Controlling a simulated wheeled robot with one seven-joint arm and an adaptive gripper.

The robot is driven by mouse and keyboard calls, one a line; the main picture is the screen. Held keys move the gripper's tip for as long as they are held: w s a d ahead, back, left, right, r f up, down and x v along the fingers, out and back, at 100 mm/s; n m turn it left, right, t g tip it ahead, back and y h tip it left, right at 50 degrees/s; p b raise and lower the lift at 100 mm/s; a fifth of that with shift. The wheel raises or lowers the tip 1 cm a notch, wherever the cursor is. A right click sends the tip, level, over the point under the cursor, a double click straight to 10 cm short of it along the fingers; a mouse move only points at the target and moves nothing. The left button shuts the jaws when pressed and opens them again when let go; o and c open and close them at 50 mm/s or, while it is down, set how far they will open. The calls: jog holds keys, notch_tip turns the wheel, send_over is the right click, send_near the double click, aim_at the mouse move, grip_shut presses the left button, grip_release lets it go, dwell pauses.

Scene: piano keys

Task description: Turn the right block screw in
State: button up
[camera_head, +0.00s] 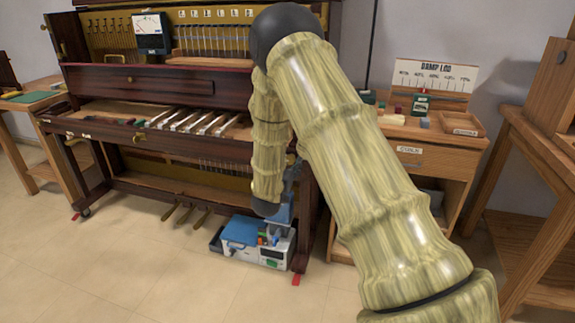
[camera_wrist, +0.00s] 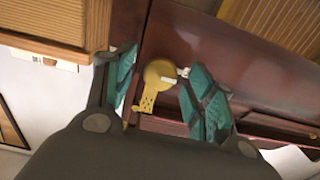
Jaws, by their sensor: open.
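In the wrist view a round brass screw head (camera_wrist: 160,74) with a perforated brass tab below it sits against dark red wood (camera_wrist: 215,40). I take it for the right block screw. My gripper (camera_wrist: 163,88) is open, with one teal-padded finger to the left of the brass piece and one to the right. The right finger looks close to it; I cannot tell whether it touches. In the head view the opened upright piano (camera_head: 150,82) stands at the left and centre. My arm hides the right end of its key bed, and the screw is not seen there.
A blue and white box (camera_head: 240,232) with small items stands on the floor below the piano's right end. A wooden cabinet (camera_head: 440,160) with small parts and a tray on top stands to the right. Wooden benches flank both sides. The floor in front is clear.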

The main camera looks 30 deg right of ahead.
jog(key=shift+c, duration=0.5)
jog(key=c, duration=1)
jog(key=shift+o, duration=0.2)
jog(key=shift+a, duration=0.15)
